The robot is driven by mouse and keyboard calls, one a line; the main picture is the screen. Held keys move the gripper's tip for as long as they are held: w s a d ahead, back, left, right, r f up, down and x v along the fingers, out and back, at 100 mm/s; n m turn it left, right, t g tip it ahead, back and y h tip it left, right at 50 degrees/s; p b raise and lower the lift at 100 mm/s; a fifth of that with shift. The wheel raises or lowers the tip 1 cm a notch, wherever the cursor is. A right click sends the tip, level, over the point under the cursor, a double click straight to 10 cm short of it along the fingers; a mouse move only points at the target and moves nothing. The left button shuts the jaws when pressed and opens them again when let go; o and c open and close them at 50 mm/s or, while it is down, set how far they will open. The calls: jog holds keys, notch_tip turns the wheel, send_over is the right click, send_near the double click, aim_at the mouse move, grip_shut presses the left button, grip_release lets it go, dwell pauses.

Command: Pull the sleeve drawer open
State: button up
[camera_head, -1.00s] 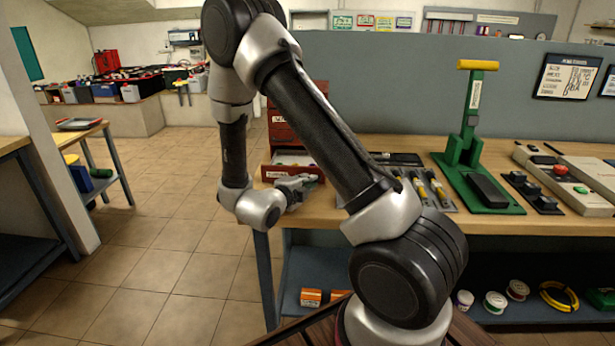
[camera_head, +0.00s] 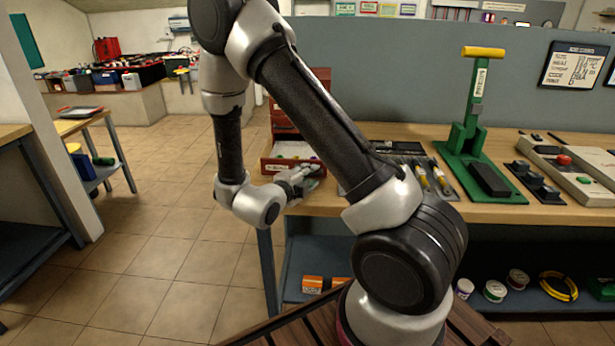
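The red drawer cabinet (camera_head: 281,118) stands at the left end of the wooden workbench, partly behind my arm. One of its drawers (camera_head: 272,166) sticks out toward me, open at the top, with a red front and a pale label. Small coloured items lie inside. My gripper (camera_head: 304,177) is low at the right part of the drawer front, close to it. I cannot tell whether it touches the front or a handle. Its fingers are small and overlap the drawer, so their opening is unclear.
On the bench to the right are yellow-handled tools (camera_head: 432,176), a green stand with a yellow handle (camera_head: 478,120) and a grey box with a red button (camera_head: 564,160). Spools and an orange box (camera_head: 325,284) lie on the lower shelf. The tiled floor at left is clear.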

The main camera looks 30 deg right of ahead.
jog(key=v, duration=1.2)
